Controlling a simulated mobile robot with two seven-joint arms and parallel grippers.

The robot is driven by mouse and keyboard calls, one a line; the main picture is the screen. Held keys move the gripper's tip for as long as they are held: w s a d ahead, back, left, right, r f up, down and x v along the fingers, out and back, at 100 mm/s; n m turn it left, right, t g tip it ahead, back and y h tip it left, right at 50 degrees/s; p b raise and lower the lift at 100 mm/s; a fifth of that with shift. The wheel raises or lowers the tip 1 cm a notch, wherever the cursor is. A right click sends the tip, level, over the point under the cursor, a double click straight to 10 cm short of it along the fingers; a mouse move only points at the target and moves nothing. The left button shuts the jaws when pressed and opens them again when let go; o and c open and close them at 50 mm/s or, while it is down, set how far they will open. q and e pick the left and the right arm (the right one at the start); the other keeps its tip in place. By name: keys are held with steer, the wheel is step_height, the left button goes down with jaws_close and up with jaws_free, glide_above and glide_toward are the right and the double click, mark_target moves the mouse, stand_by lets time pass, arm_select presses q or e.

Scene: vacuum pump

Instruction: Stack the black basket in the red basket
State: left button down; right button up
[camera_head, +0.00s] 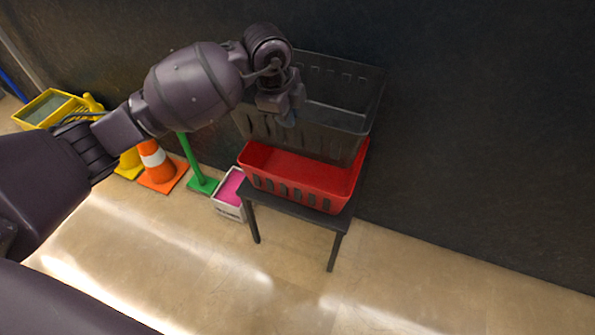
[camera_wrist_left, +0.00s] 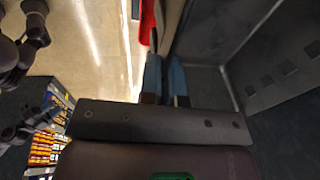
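The black basket (camera_head: 325,135) is directly above the red basket (camera_head: 300,178), upright or slightly tilted, its underside overlapping the red rim in the head view. I cannot tell whether the two touch. The red basket stands on a small dark table (camera_head: 283,205). My left gripper (camera_head: 288,112) is at the black basket's near left wall, with its fingers closed on that wall. The left wrist view shows the fingers (camera_wrist_left: 165,75) on either side of the wall, the black basket's inside (camera_wrist_left: 215,85) to the right and a strip of red basket (camera_wrist_left: 147,22) beyond. My right gripper is not clearly seen.
A dark wall (camera_head: 480,130) rises behind the table. Left of it stand a white crate with pink contents (camera_head: 229,192), a green post (camera_head: 200,182), an orange cone (camera_head: 158,165) and a yellow bucket (camera_head: 48,108). The floor (camera_head: 220,270) in front is clear.

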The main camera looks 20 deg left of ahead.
arm_select(q)
step_height(320, 180, down, 13)
steer(key=b, duration=0.4)
steer(key=shift+f+b, duration=0.3)
steer(key=shift+f, duration=0.15)
step_height(320, 180, down, 4)
steer(key=shift+r+b, duration=0.1)
steer(key=shift+b, duration=0.65)
steer(key=shift+f, duration=0.3)
steer(key=shift+r, duration=0.15)
arm_select(e)
steer(key=shift+w+a+f+n+t, duration=0.4)
steer(key=shift+w+f+t, duration=0.2)
steer(key=shift+t, duration=0.2)
steer(key=shift+r, duration=0.1)
arm_select(q)
steer(key=shift+f, duration=0.6)
steer(key=c, duration=1.3)
jaws_free()
steer(key=shift+f, duration=0.1)
steer(key=shift+c, duration=0.2)
